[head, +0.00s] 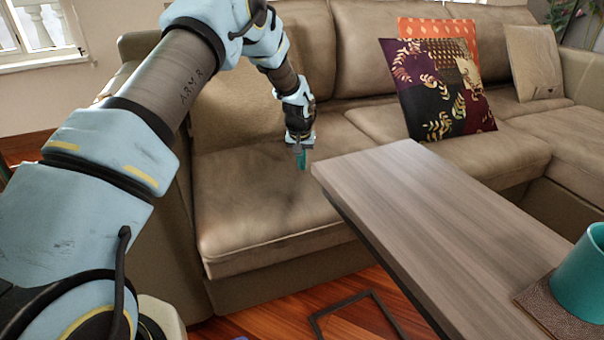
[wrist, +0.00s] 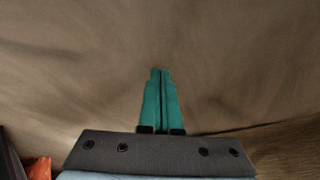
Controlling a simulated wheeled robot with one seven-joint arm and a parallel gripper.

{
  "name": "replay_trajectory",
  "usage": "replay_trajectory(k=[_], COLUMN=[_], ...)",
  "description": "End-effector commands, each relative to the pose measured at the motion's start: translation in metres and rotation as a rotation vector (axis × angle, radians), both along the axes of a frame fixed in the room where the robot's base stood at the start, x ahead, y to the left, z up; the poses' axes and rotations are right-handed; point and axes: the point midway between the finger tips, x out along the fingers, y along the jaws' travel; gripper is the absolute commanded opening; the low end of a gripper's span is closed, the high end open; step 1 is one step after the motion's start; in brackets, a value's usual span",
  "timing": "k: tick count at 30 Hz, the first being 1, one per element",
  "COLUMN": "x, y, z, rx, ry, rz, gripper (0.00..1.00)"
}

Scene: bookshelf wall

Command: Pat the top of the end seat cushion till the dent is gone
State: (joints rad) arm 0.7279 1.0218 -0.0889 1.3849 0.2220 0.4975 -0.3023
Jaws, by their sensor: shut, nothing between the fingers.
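The end seat cushion (head: 250,200) is the brown leather seat at the left end of the sofa in the head view. Its top has soft creases and darker shading around the middle; I cannot tell whether this is a dent. My gripper (head: 302,166) points down over the cushion's right part, with its teal fingers together and empty. Whether the fingertips touch the leather is unclear. In the wrist view my gripper (wrist: 161,72) shows its two teal fingers side by side, with the brown surface of the cushion (wrist: 80,60) filling the view behind them.
A wooden table (head: 430,230) stands close to the right of my gripper, with a teal mug (head: 582,275) on a brown coaster (head: 545,305). A patterned pillow (head: 437,90), an orange pillow (head: 440,32) and a beige pillow (head: 535,62) lean on the sofa. My arm crosses the left side.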

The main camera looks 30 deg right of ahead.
Motion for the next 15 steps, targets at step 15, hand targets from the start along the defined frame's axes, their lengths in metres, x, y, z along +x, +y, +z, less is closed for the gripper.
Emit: replay_trajectory(k=[15], x=[0.000], y=[0.000], z=[-0.028], rx=[0.001], ry=[-0.001], rz=[0.000], gripper=[0.00])
